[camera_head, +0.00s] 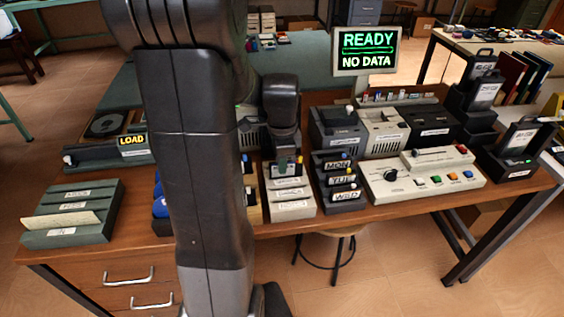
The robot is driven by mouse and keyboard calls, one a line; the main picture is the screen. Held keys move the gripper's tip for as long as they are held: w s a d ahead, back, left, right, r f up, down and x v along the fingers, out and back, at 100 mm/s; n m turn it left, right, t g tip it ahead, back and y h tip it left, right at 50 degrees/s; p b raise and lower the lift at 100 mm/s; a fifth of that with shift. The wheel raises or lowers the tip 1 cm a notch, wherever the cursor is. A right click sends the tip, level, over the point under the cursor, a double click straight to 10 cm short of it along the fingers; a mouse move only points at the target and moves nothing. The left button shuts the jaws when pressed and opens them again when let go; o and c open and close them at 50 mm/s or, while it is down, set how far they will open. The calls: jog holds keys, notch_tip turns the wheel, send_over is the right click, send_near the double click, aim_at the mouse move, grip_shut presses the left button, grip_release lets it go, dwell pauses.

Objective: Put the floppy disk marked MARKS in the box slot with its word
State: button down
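My gripper (284,158) points down over the cream stepped box (291,193) in the middle of the table. Its fingers are dark and small, and I cannot tell whether they are open or hold anything. Small coloured bits show just below it at the back of the cream box. The cream box has several white labels, too small to read. A grey-green stepped box (70,222) with several labels stands at the left, with a pale sheet or card lying across it. I cannot make out a floppy disk marked MARKS. My arm hides the table's middle left.
A black rack (340,185) labelled MON, TUE, WED stands right of the cream box. A cream control panel (424,178) with knobs and coloured buttons is further right. A screen (366,51) reads READY, NO DATA. A LOAD sign (132,140) sits at left. Blue items (159,200) are partly hidden.

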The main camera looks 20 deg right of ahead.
jog(key=c, duration=1.6)
grip_release()
jog(key=shift+r, duration=0.15)
notch_tip(320, 180, up, 8)
jog(key=p, duration=0.6)
jog(key=shift+p, duration=0.35)
